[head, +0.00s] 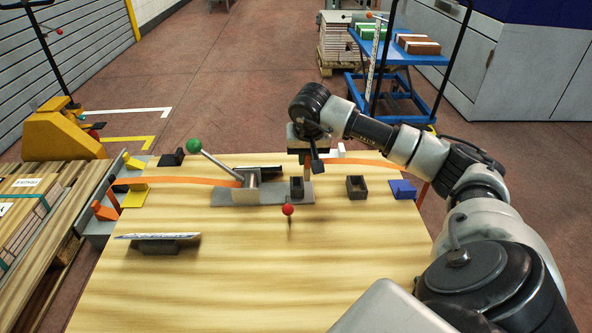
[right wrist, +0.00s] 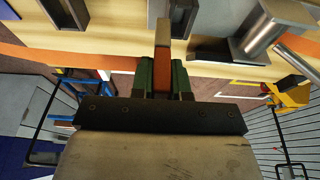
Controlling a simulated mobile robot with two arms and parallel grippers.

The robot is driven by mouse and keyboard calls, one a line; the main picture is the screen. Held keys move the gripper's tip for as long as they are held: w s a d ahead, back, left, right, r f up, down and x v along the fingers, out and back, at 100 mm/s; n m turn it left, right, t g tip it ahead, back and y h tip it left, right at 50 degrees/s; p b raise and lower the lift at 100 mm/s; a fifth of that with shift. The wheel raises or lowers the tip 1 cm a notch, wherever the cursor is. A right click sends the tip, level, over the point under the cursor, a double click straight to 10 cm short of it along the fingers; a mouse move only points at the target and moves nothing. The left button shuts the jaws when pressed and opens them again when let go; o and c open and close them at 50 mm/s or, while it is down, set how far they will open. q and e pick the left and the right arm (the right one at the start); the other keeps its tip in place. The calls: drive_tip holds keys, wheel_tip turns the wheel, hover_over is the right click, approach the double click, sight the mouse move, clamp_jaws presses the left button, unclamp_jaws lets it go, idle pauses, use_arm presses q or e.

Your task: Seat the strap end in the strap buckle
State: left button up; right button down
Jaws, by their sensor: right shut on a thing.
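The strap buckle (head: 247,191) is a grey metal piece with a lever and green knob (head: 193,146), on a grey plate. An orange strap (head: 190,181) runs into it from the left. Another orange strap (head: 365,162) runs from my right gripper to the right table edge. My right gripper (head: 308,160) is above the table, right of the buckle, near the plate's right end. In the right wrist view, its green fingers (right wrist: 163,78) are shut on an orange-brown piece (right wrist: 162,45), apparently the strap end. The buckle shows at upper right (right wrist: 275,22). My left gripper is not in view.
A dark holder (head: 297,187) stands on the plate close to my right gripper. A dark open box (head: 357,186) and a blue block (head: 402,189) are right of it. A red-knobbed pin (head: 288,210) stands in front.

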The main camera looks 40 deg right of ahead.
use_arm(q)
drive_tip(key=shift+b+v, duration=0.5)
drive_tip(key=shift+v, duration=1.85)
use_arm(e)
drive_tip(key=shift+w+a+f, duration=0.2)
drive_tip(key=shift+w+f, duration=0.15)
drive_tip(key=shift+f, duration=0.55)
drive_tip(key=shift+w+a+f, duration=0.25)
drive_tip(key=shift+w+f, duration=0.1)
drive_tip(key=shift+f, duration=0.6)
drive_tip(key=shift+w+a+f, duration=0.2)
drive_tip(key=shift+w+f, duration=0.15)
drive_tip(key=shift+f, duration=0.55)
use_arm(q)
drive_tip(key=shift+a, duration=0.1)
use_arm(e)
drive_tip(key=shift+f, duration=0.15)
drive_tip(key=c, duration=1.1)
unclamp_jaws()
